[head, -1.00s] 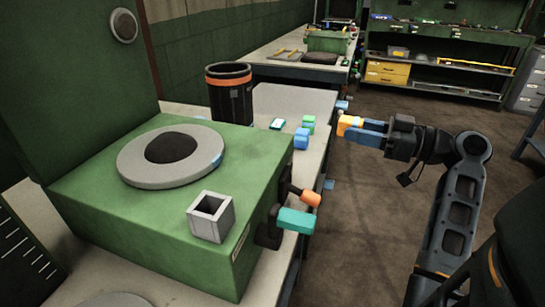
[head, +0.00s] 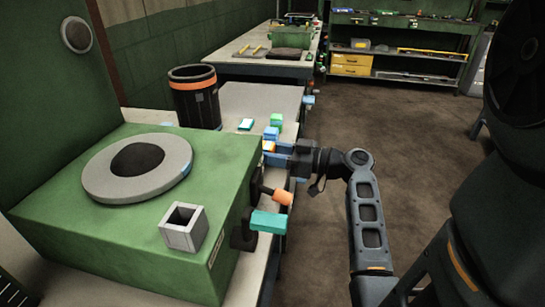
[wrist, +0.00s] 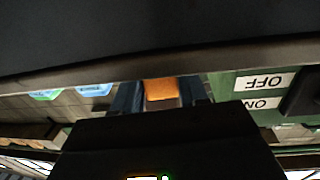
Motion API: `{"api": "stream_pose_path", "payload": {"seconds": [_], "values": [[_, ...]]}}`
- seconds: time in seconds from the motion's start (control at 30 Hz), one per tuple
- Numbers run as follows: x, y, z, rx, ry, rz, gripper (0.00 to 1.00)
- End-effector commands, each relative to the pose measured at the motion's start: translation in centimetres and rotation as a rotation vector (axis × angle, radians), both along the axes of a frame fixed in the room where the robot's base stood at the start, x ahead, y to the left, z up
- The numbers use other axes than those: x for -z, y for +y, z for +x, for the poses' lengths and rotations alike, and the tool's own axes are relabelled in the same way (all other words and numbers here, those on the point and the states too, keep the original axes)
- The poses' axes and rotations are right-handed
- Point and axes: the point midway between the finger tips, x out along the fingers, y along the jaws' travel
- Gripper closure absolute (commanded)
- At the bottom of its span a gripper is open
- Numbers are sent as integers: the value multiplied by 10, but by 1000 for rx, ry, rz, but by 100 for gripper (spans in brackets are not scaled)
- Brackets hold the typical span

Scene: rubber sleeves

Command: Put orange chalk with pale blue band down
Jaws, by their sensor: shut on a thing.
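The orange chalk (head: 268,146) is gripped between the blue fingers of my gripper (head: 272,153), which is shut on it. In the head view it is at the right edge of the bench, just in front of a blue block (head: 271,133). I cannot tell if the chalk touches the bench top. In the wrist view the orange chalk (wrist: 161,90) shows between the two fingers. Its pale blue band is not clear, as the fingers hide part of it.
A green block (head: 277,119) and a teal-and-white piece (head: 246,124) lie near the blue block. A black bin with an orange band (head: 195,98) stands behind. The green machine (head: 110,228), with an orange knob (head: 277,194) and teal handle (head: 268,222), fills the left front.

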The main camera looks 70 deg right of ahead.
Motion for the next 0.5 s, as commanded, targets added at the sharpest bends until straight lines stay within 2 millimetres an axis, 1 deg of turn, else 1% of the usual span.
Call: {"api": "stream_pose_path", "payload": {"seconds": [0.03, 0.13, 0.5], "values": [[7, 0, -1, 1, 0, 4, 82], [15, 0, 0, 0, 0, 2, 82], [20, 0, 0, -1, -1, -1, 82]]}}
